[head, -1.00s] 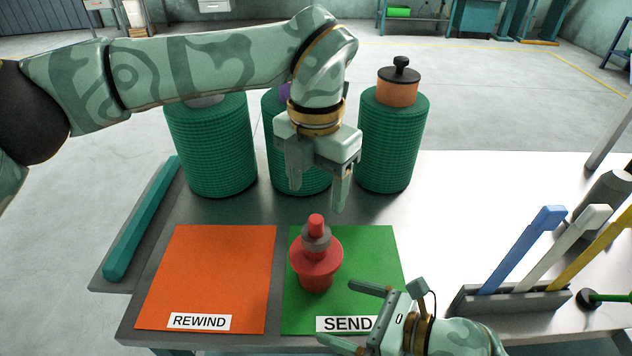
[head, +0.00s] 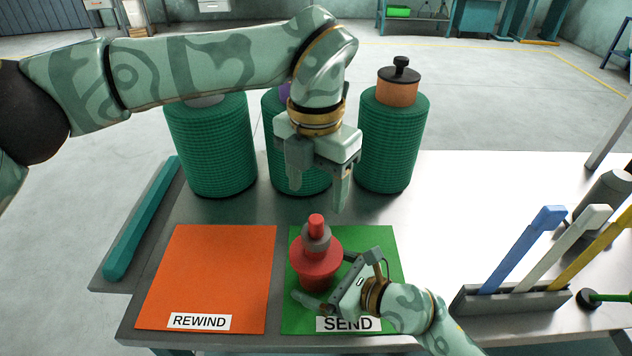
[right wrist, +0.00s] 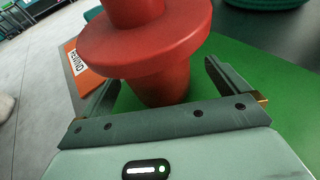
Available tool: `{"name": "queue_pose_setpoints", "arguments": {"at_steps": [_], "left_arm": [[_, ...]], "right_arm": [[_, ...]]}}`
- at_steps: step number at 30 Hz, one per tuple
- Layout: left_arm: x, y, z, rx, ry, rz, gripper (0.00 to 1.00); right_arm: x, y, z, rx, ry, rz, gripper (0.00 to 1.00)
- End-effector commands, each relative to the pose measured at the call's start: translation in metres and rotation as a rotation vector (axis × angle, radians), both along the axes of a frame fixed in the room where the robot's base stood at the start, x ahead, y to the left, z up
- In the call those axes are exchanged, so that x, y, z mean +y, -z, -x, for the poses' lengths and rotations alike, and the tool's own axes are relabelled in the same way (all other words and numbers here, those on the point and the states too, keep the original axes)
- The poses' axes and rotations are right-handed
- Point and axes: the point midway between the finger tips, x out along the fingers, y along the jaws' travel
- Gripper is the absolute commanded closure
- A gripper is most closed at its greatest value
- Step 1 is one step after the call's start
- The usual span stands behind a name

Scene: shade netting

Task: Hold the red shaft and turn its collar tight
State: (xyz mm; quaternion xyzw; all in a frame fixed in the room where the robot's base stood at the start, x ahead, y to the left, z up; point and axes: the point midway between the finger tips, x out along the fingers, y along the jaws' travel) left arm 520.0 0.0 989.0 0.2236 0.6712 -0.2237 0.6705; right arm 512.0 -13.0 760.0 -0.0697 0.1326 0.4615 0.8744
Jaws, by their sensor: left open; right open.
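The red shaft (head: 316,273) stands upright on the green SEND mat (head: 370,240), with a wide red flange and a red tip. The grey collar (head: 316,238) sits around it above the flange. My right gripper (head: 322,276) is open at the shaft's lower part, below the flange. In the right wrist view the red shaft (right wrist: 158,85) stands between the two spread fingers, with a gap at its sides. My left gripper (head: 317,195) is open and empty, pointing down above and behind the shaft. The collar is out of sight in the right wrist view.
An orange REWIND mat (head: 210,275) lies to the left. Three green netting rolls (head: 393,145) stand behind. A rack (head: 515,298) with blue, white and yellow sticks is at the right. A teal bar (head: 142,220) lies at the left edge. Bare table shows right of the mat.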

Motion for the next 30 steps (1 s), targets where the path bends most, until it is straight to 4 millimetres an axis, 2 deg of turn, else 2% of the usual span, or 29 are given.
{"name": "queue_pose_setpoints", "arguments": {"at_steps": [10, 11, 18, 19, 30], "left_arm": [[0.0, -0.0001, 0.0, 0.0, 0.0, 0.0, 0.38], [-0.0001, 0.0, 0.0001, 0.0, 0.0, 0.0, 0.38], [-0.0001, 0.0, 0.0001, 0.0, 0.0, 0.0, 0.38], [-0.0001, 0.0, 0.0001, 0.0, 0.0, 0.0, 0.38], [0.0, 0.0, 0.0, 0.0, 0.0, 0.0, 0.38]], "right_arm": [[0.0034, 0.0012, -0.0025, 0.0, 0.0, 0.0, 0.0], [0.0034, 0.0012, -0.0024, 0.0, 0.0, 0.0, 0.03], [0.0033, 0.0011, -0.0024, 0.0, 0.0, 0.0, 0.7], [0.0033, 0.0011, -0.0024, 0.0, 0.0, 0.0, 0.74], [0.003, 0.0012, -0.0024, 0.0, 0.001, 0.0, 0.74]]}}
